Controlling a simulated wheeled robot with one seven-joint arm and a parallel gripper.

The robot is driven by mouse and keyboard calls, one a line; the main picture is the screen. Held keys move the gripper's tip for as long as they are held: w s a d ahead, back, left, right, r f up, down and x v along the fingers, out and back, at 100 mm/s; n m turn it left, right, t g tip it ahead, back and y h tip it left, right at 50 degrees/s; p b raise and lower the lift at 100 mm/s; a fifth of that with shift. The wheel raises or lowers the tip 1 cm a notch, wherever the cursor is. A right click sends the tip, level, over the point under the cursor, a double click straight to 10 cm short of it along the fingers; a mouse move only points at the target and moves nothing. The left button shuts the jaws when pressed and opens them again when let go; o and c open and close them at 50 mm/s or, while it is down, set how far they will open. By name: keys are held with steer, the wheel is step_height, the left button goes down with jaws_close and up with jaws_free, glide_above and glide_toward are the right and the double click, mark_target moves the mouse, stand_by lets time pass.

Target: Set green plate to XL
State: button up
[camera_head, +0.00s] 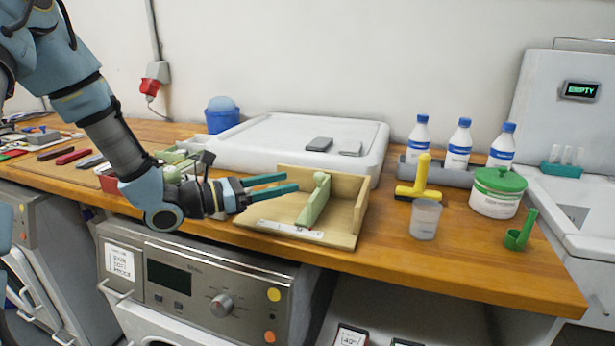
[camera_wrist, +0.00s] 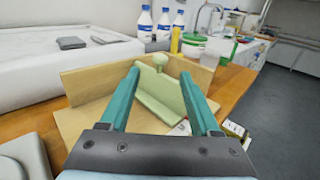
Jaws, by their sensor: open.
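The pale green plate (camera_head: 314,201) stands upright on a wooden folding jig (camera_head: 275,212), with a round knob at its top. A white scale strip (camera_head: 290,230) runs along the jig's front edge; its markings are too small to read. In the wrist view the green plate (camera_wrist: 160,95) and its knob show between and beyond my fingers. My gripper (camera_head: 297,182) is open and empty, above the left part of the jig, with its fingertips just left of the plate and apart from it. In the wrist view my gripper (camera_wrist: 161,78) points toward the knob.
A white padded board (camera_head: 265,140) with two grey pieces lies behind the jig. To the right stand a yellow tool (camera_head: 421,180), a clear cup (camera_head: 425,219), a white tub (camera_head: 496,195), a green scoop (camera_head: 520,235) and bottles (camera_head: 458,145). A washer (camera_head: 200,290) sits below the counter.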

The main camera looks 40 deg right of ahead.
mark_target(315, 192)
steer(key=p+x, duration=0.1)
steer(key=x, duration=0.6)
steer(key=shift+d, duration=0.1)
steer(key=shift+c, duration=0.2)
jaws_close()
stand_by(1.0)
